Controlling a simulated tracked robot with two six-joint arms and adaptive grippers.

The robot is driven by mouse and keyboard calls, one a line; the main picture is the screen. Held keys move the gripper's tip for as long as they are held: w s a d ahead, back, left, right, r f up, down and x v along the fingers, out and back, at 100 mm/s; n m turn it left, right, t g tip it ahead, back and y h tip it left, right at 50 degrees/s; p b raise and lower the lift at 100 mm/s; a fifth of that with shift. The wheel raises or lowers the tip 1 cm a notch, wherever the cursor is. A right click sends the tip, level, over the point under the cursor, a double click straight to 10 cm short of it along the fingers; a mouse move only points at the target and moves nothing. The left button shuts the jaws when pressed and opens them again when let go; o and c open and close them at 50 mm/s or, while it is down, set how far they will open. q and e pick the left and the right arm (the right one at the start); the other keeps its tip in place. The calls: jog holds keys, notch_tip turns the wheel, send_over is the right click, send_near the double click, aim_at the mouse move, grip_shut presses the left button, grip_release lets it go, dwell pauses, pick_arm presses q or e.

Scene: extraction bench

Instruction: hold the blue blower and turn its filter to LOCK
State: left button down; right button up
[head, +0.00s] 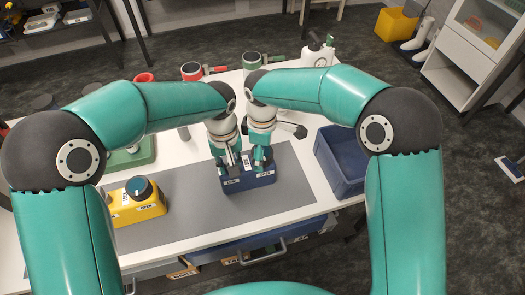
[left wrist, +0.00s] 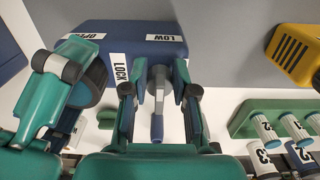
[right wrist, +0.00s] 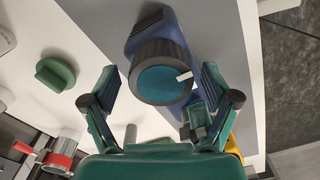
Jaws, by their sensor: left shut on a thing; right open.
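The blue blower (head: 250,183) stands on the grey mat near the front edge of the table. Its labels LOW, LOCK and OPEN show in the left wrist view (left wrist: 110,28). The round filter, black with a teal face and a white mark, shows in the right wrist view (right wrist: 160,82). My right gripper (head: 263,163) is open, with its fingers on either side of the filter. A gap shows at the left finger. In the head view the gripper mostly covers the filter.
A yellow blower (head: 137,202) stands to the left on the mat. A blue bin (head: 342,160) is to the right. A green tray (head: 135,155) is behind the yellow blower. Red and green clamp-like items and a white bottle (head: 318,52) stand at the back.

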jog(key=shift+f, duration=0.1)
jog(key=c, duration=1.2)
jog(key=shift+m, duration=0.3)
jog(key=m, duration=0.8)
jog(key=shift+m, duration=0.3)
jog(key=m, duration=0.4)
jog(key=shift+m, duration=2.3)
